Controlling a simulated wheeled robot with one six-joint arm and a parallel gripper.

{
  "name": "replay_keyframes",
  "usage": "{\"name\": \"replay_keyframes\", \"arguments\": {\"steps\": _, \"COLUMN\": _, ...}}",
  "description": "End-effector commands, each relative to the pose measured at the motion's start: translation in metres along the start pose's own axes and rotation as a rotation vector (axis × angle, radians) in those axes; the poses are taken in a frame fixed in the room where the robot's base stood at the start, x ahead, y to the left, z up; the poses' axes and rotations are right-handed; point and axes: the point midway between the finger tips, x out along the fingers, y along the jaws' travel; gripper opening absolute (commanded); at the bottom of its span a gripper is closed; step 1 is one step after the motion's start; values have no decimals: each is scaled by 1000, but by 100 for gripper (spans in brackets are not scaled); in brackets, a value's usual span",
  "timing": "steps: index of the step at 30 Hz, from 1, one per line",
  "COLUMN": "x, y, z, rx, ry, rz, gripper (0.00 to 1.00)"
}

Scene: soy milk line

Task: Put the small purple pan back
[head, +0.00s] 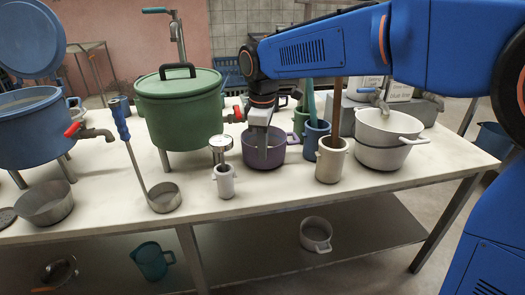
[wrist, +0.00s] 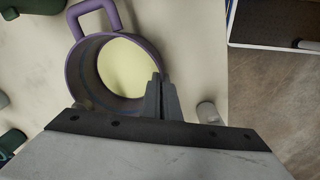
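The small purple pan (head: 277,155) is at the middle of the white table, upright, with a handle on its right side. In the wrist view the purple pan (wrist: 73,75) is seen from above, its loop handle at the top and a pale yellow round area inside; I cannot tell if that is contents or the bottom. My gripper (head: 262,153) points down at the pan's near wall. In the wrist view my gripper (wrist: 161,80) has its fingers close together at the rim, seemingly with the wall between them. Whether the pan touches the table is unclear.
A green lidded pot (head: 180,110) stands left behind, with a red-handled tap. A small white cup (head: 225,183) is at front left, a beige holder (head: 331,162) and blue mug (head: 315,140) at right. A pan (head: 316,235) lies on the lower shelf.

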Motion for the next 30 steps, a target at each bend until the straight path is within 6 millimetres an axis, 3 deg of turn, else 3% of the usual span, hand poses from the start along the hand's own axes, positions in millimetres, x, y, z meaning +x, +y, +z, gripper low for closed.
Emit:
{"name": "replay_keyframes", "arguments": {"steps": 1, "x": 0, "y": 6, "z": -2, "rx": 1, "ry": 0, "rz": 0, "gripper": 0}}
{"name": "replay_keyframes", "arguments": {"steps": 14, "x": 9, "y": 4, "z": -1, "rx": 0, "ry": 0, "rz": 0, "gripper": 0}}
{"name": "replay_keyframes", "arguments": {"steps": 17, "x": 9, "y": 4, "z": -1, "rx": 0, "ry": 0, "rz": 0, "gripper": 21}}
{"name": "replay_keyframes", "arguments": {"steps": 30, "x": 0, "y": 4, "z": -2, "rx": 0, "ry": 2, "rz": 2, "gripper": 21}}
